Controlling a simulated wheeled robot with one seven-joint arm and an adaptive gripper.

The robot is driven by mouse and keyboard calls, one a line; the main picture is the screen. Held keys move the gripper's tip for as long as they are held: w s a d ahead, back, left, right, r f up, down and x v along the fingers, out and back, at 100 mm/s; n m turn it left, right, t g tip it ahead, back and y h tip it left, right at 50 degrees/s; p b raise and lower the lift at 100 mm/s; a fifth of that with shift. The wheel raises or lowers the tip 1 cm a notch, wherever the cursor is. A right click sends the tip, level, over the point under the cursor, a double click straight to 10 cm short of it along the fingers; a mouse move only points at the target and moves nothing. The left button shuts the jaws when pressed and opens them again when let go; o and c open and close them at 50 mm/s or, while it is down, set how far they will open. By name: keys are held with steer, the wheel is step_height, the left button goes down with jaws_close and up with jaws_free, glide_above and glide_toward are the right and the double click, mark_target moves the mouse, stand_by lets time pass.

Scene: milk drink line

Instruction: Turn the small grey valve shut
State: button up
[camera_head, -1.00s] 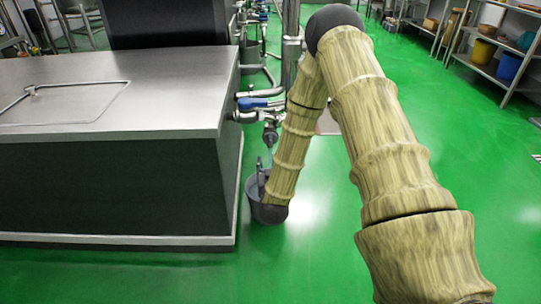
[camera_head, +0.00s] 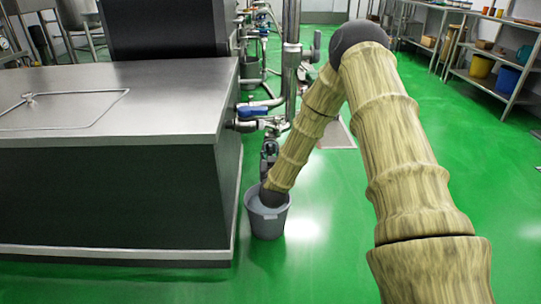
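A blue-handled valve (camera_head: 252,112) sits on the pipe at the steel tank's right side. Below it, a small grey outlet (camera_head: 271,133) points down; I cannot make out a separate handle on it. My gripper (camera_head: 268,150) is dark, points up, and is just under or at this outlet, hiding its lower part. Whether it touches is unclear, and its fingers are too small to read. A grey bucket (camera_head: 267,222) stands on the floor below, behind my wrist. A grey lever (camera_head: 315,46) also shows higher up on the vertical pipe.
The steel-topped tank (camera_head: 170,85) fills the left. A vertical pipe (camera_head: 291,60) stands close beside my forearm. Shelves (camera_head: 490,70) with coloured containers line the right wall. The green floor (camera_head: 330,220) is clear between.

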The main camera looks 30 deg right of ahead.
steer(key=shift+x, duration=0.8)
jaws_close()
